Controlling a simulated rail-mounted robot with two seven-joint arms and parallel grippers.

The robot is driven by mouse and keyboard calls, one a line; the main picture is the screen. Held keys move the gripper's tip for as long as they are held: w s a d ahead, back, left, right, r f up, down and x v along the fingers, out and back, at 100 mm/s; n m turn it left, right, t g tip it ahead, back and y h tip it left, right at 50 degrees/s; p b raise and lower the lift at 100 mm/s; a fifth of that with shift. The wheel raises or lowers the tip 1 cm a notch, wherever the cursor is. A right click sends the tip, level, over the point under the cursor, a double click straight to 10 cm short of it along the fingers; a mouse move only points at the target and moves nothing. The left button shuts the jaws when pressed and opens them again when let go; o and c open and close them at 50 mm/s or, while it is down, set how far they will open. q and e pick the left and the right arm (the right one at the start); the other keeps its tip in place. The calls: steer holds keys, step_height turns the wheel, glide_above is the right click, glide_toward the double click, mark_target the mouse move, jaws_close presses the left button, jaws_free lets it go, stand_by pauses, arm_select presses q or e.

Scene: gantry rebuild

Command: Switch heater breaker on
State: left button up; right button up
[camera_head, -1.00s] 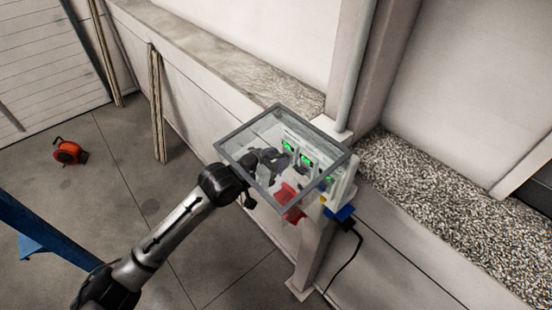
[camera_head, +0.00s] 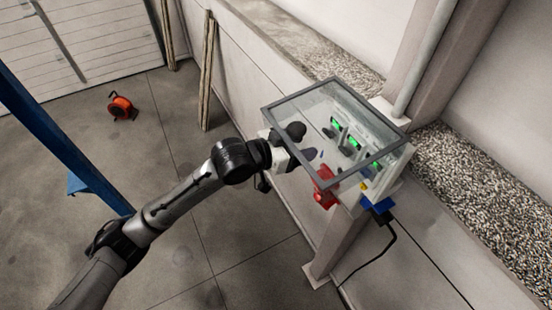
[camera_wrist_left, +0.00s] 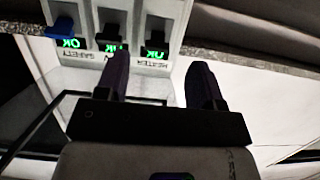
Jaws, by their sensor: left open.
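The breaker panel (camera_head: 362,132) stands under a raised clear cover, with green displays facing my left arm. In the left wrist view it appears upside down. The heater breaker (camera_wrist_left: 158,28), labelled HEATER, is the rightmost of three there, with a dark lever and a green OK display (camera_wrist_left: 153,53). I cannot tell its lever position surely. My left gripper (camera_head: 304,143) is open and empty, seen through the cover and apart from the panel. In the wrist view its two dark fingers (camera_wrist_left: 160,75) point toward the panel, with the heater breaker between their lines. The right gripper is not in view.
The grey-framed clear cover (camera_head: 268,112) juts over my left gripper. A red part (camera_head: 325,187) sits low on the box, with a blue plug (camera_head: 378,205) and black cable at right. A blue-levered breaker (camera_wrist_left: 62,26) is at the wrist view's left. Open floor lies left.

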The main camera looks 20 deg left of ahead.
arm_select(q)
steer(key=f+b+v, duration=0.1)
steer(key=b+v, duration=0.1)
steer(key=v, duration=0.5)
steer(key=shift+f, duration=0.3)
steer(key=shift+s, duration=0.1)
